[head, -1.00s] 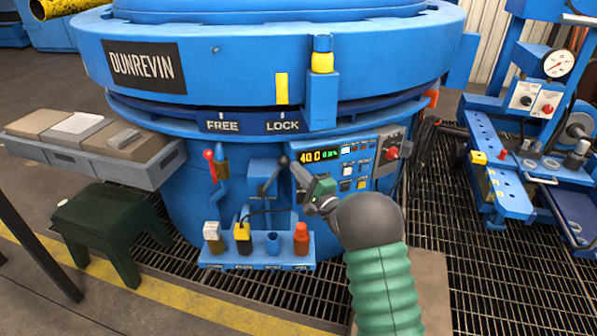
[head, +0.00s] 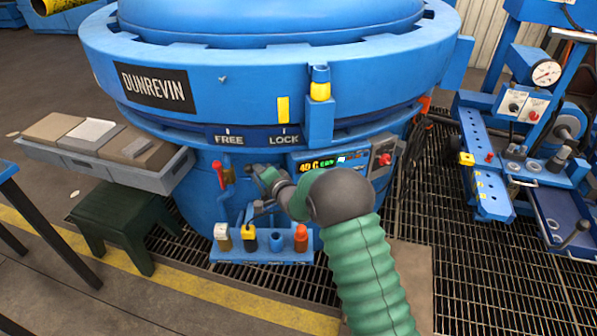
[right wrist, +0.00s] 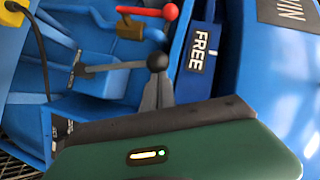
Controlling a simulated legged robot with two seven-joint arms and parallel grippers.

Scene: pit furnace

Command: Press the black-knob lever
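The black-knob lever shows in the right wrist view, with its round dark knob (right wrist: 158,62) at the end of a grey shaft running left. My right gripper (right wrist: 157,92) is just below the knob in that view, its grey fingers together with nothing between them. I cannot tell whether they touch the knob. In the head view my right gripper (head: 255,172) is in front of the blue furnace, below the FREE label, and my arm hides most of the lever. My left gripper is not in view.
A red-knob lever (head: 217,166) stands close left of my gripper; its knob also shows in the right wrist view (right wrist: 170,11). Below is a blue rack (head: 262,255) with several colored items. A control panel (head: 385,160) lies to the right, partly behind my arm.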

